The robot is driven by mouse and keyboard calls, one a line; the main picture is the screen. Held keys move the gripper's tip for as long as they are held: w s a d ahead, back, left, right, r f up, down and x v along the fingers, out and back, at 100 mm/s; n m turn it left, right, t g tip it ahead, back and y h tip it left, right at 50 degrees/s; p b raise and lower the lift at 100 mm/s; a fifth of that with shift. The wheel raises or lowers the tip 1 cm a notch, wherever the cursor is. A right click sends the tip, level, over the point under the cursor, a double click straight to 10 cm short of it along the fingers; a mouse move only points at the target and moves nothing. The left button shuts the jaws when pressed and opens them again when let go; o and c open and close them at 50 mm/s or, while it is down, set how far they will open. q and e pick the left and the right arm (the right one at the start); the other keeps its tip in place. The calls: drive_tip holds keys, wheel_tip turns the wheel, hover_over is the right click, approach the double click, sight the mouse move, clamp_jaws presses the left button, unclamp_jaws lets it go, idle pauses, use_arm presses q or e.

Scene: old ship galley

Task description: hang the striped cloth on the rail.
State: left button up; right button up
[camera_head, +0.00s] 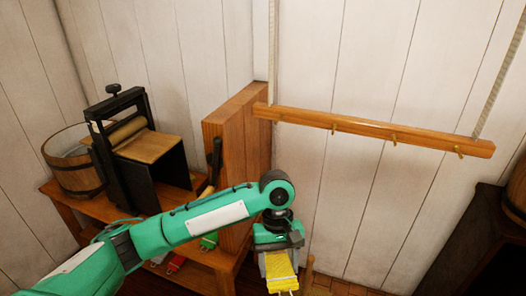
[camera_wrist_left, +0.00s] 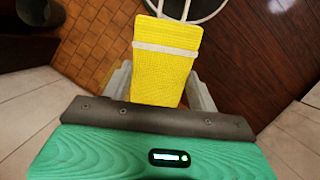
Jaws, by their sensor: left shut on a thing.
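My left gripper (camera_head: 281,262) is shut on a yellow cloth (camera_head: 281,273) with a pale band across it. The cloth also shows in the left wrist view (camera_wrist_left: 165,75), between the two fingers, with a white stripe near its far end. The wooden rail (camera_head: 375,131) hangs on ropes in front of the white plank wall, at the upper right of the head view. It has several small brass hooks along it. The gripper and cloth are below the rail's left part, apart from it. My right gripper is not in view.
A wooden bench (camera_head: 62,201) at the left bears a bucket (camera_head: 75,170) and a black-framed press with a roller (camera_head: 125,150). An upright wooden panel (camera_head: 230,145) stands left of the rail. Red (camera_head: 175,264) and green (camera_head: 209,241) items sit low by the bench. A dark cabinet (camera_head: 475,250) is at right.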

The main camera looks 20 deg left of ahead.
use_arm(q)
drive_tip(key=w+d+r+n+t+h+p, duration=0.1)
drive_tip(key=w+r+n+t+h+p, duration=0.3)
drive_tip(key=r+n, duration=0.35)
drive_tip(key=w+d+r+n+t+h+p, duration=0.2)
drive_tip(key=w+r+n+t+h+p, duration=0.1)
drive_tip(key=r+n+h+p, duration=0.4)
drive_tip(key=w+a+r+n+t+y+p, duration=0.2)
drive_tip(key=a+n+t+p, duration=0.1)
drive_tip(key=a+n+t, duration=0.25)
drive_tip(key=w+a+r+n+t+y+p, duration=0.1)
drive_tip(key=w+a+r+n+t+p, duration=0.2)
drive_tip(key=a+t, duration=0.35)
drive_tip(key=shift+n, duration=0.6)
drive_tip(key=w+b, duration=0.1)
drive_tip(key=w+f, duration=0.1)
drive_tip(key=w, duration=0.1)
drive_tip(key=w+b, duration=0.1)
drive_tip(key=w, duration=0.1)
drive_tip(key=shift+a+f+b, duration=0.2)
drive_tip(key=shift+f+b, duration=0.1)
drive_tip(key=shift+f, duration=0.1)
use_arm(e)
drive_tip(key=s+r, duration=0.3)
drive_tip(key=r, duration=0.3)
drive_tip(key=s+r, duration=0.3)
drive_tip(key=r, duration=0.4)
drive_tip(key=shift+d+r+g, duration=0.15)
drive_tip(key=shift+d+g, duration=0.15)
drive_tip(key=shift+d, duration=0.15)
